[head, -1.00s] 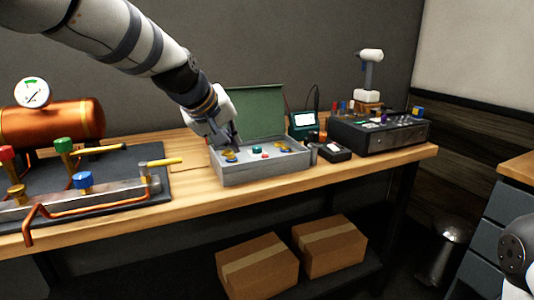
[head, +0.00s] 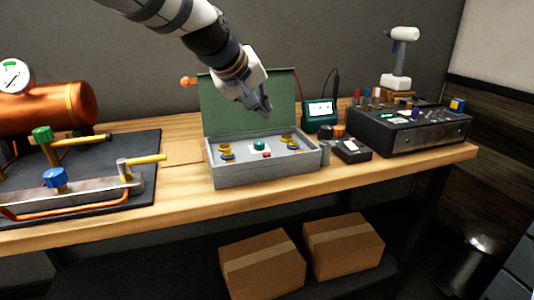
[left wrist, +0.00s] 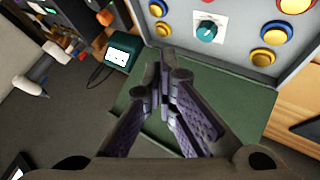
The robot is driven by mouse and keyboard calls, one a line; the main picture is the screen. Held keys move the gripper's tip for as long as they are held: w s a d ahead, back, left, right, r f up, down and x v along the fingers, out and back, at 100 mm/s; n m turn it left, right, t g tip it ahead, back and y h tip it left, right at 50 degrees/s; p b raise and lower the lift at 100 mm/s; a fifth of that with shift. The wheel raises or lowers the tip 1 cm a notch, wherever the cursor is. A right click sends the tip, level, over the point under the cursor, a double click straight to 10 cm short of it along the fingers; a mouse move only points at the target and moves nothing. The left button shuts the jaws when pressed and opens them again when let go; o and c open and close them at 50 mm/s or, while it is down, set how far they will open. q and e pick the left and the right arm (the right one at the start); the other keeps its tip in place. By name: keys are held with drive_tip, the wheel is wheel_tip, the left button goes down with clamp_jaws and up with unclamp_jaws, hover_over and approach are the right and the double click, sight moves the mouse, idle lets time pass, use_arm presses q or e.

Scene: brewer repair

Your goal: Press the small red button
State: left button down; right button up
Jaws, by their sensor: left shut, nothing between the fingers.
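A grey box (head: 265,172) with an open green lid (head: 222,105) stands on the workbench. Its panel carries a small red button (head: 267,154), a teal knob (head: 259,145) just behind it, and yellow-and-blue buttons at both sides. My left gripper (head: 265,108) is shut and empty, above the panel and in front of the lid, apart from the button. In the left wrist view the shut fingers (left wrist: 165,62) lie over the green lid. The teal knob (left wrist: 207,31) shows beyond them, with the small red button (left wrist: 207,2) cut by the top edge. A larger red button (left wrist: 295,5) is at top right.
Copper pipework with a blue valve (head: 55,178) and a green valve (head: 42,134) stands at left. A teal meter (head: 320,114), a small black box (head: 352,150) and a black console (head: 410,135) stand right of the box.

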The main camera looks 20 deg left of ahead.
use_arm(q)
wheel_tip(320, 180, down, 7)
drive_tip(key=shift+f, duration=0.15)
drive_tip(key=shift+f, duration=0.15)
idle(1.5)
drive_tip(key=shift+f, duration=0.3)
drive_tip(key=shift+f, duration=0.45)
idle(0.6)
drive_tip(key=shift+r, duration=0.85)
drive_tip(key=shift+r, duration=2.55)
